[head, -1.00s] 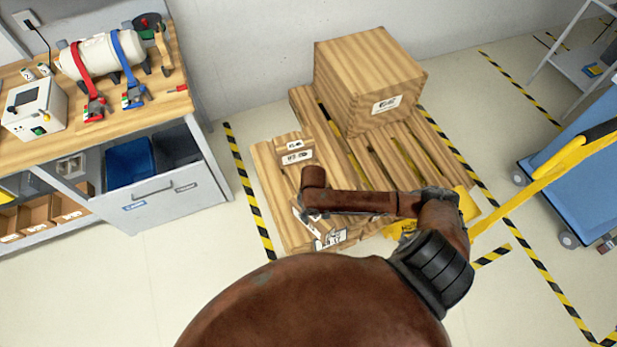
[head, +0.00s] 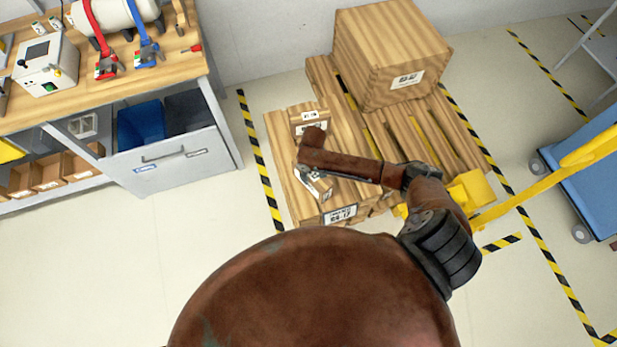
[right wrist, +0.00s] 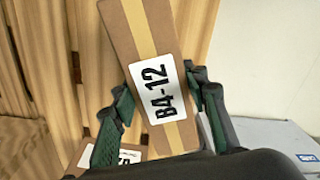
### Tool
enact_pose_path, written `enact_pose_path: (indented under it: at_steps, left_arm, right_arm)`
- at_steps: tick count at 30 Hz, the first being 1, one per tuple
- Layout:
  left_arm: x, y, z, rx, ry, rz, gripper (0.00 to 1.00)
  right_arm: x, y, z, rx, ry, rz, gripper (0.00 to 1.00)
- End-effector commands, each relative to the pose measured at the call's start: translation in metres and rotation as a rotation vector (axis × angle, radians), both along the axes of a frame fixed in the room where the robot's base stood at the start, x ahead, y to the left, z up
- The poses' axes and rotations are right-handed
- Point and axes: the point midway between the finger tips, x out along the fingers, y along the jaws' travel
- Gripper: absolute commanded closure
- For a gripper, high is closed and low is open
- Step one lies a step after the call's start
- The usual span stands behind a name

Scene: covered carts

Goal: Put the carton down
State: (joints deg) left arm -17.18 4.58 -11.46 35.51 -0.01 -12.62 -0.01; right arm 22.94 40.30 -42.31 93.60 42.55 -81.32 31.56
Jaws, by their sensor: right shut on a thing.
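The carton (right wrist: 137,45) is a small brown box with a tan tape strip and a white B4-12 label in the right wrist view. My right gripper (right wrist: 158,100) is shut on it, with green-padded fingers on both sides. In the head view, part of this carton (head: 318,188) shows just below my right wrist, over a low wooden crate (head: 284,160). My forearm hides the fingers there. Whether the carton touches the crate top is unclear. A second carton (head: 308,114) stands on the crate, just beyond my wrist. My left gripper is not in view.
A big wooden box (head: 385,50) stands on a pallet (head: 440,140) behind the crate. A workbench with drawers (head: 175,165) is at left. Striped tape marks the floor, which is clear at lower left.

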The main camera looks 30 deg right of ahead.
Motion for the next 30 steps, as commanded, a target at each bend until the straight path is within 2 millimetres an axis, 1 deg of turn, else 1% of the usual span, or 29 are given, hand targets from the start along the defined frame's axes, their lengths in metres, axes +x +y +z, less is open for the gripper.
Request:
enact_pose_path:
  at_steps: [1, 7, 10, 15, 16, 28, 29, 30]
  left_arm:
    - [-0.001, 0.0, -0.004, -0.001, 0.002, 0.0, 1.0]
    - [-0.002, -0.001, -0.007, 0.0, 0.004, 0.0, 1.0]
    - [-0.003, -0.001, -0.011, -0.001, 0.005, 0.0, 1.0]
    - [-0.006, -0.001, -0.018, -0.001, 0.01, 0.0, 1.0]
    - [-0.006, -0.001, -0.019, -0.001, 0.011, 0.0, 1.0]
    - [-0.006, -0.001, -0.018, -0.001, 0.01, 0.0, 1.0]
    - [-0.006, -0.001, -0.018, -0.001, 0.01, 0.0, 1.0]
    - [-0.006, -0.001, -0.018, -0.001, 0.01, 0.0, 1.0]
  right_arm:
    - [0.005, 0.001, -0.006, 0.0, -0.001, 0.0, 1.0]
    - [0.012, 0.001, -0.012, 0.0, -0.003, 0.0, 1.0]
    - [0.018, 0.002, -0.019, 0.0, -0.003, 0.0, 1.0]
    - [0.015, 0.002, -0.044, 0.0, 0.0, 0.0, 1.0]
    - [0.015, 0.002, -0.046, -0.001, 0.0, 0.0, 1.0]
    - [0.016, 0.001, -0.049, -0.001, -0.003, -0.001, 1.0]
    - [0.015, 0.001, -0.051, 0.0, 0.0, -0.001, 0.58]
    - [0.015, 0.001, -0.05, -0.001, -0.001, 0.0, 0.55]
